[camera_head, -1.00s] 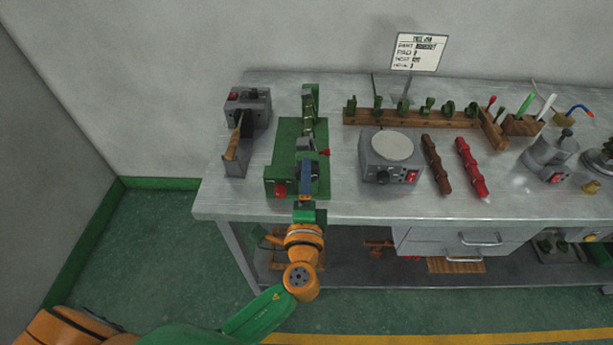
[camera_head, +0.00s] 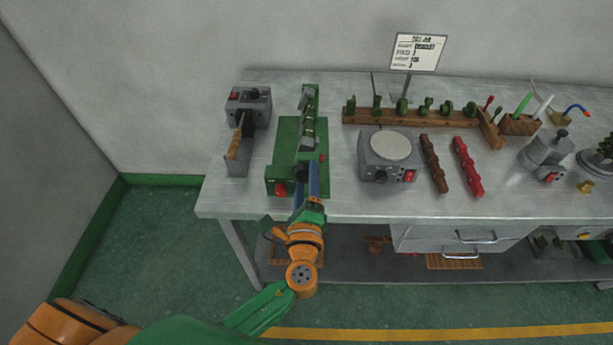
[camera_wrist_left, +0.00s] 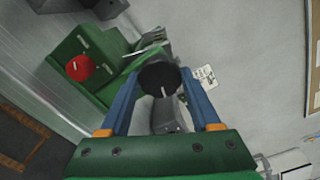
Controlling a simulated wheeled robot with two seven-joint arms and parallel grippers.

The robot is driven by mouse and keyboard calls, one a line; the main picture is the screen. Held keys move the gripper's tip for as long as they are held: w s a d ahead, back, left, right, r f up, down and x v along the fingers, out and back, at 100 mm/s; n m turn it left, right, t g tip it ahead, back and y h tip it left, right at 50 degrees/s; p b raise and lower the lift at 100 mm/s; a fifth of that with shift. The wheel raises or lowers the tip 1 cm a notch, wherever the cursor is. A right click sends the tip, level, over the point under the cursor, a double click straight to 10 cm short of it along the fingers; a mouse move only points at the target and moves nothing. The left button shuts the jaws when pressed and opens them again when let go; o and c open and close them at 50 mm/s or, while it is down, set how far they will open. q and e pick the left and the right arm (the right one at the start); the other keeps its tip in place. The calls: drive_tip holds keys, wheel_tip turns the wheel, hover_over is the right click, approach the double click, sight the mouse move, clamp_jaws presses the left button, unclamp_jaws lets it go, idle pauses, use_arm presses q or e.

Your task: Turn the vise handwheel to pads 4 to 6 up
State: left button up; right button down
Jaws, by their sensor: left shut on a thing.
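The green vise fixture (camera_head: 286,150) stands at the left part of the bench, with dark grey parts along its right side. In the left wrist view, a dark round handwheel (camera_wrist_left: 160,77) with a pale line mark sits between the two blue fingers of my left gripper (camera_wrist_left: 160,82). The gripper is shut on it. In the head view my left gripper (camera_head: 314,178) reaches in from the front edge and hides the handwheel. A red knob (camera_head: 280,188) is on the vise's front face, also seen in the wrist view (camera_wrist_left: 80,68). I cannot read pad numbers.
A grey machine (camera_head: 249,105) stands left of the vise. A grey device with a round plate (camera_head: 391,146) stands to the right, then brown (camera_head: 434,163) and red (camera_head: 468,166) bars. A wooden rack (camera_head: 412,115) and a sign (camera_head: 415,52) are behind.

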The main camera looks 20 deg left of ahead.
use_arm(q)
drive_tip(key=shift+r+m+p, duration=0.15)
drive_tip(key=shift+m+p, duration=0.25)
drive_tip(key=shift+m, duration=0.55)
drive_tip(key=shift+r+m+p, duration=0.1)
drive_tip(key=shift+m+p, duration=0.3)
drive_tip(key=shift+m, duration=0.55)
drive_tip(key=shift+m+p, duration=0.8)
drive_tip(key=shift+m, duration=1.1)
drive_tip(key=shift+m+p, duration=0.9)
drive_tip(key=shift+m, duration=1.3)
drive_tip(key=shift+m+p, duration=0.35)
drive_tip(key=shift+m, duration=0.45)
drive_tip(key=shift+f+m, duration=0.1)
drive_tip(key=shift+m, duration=0.5)
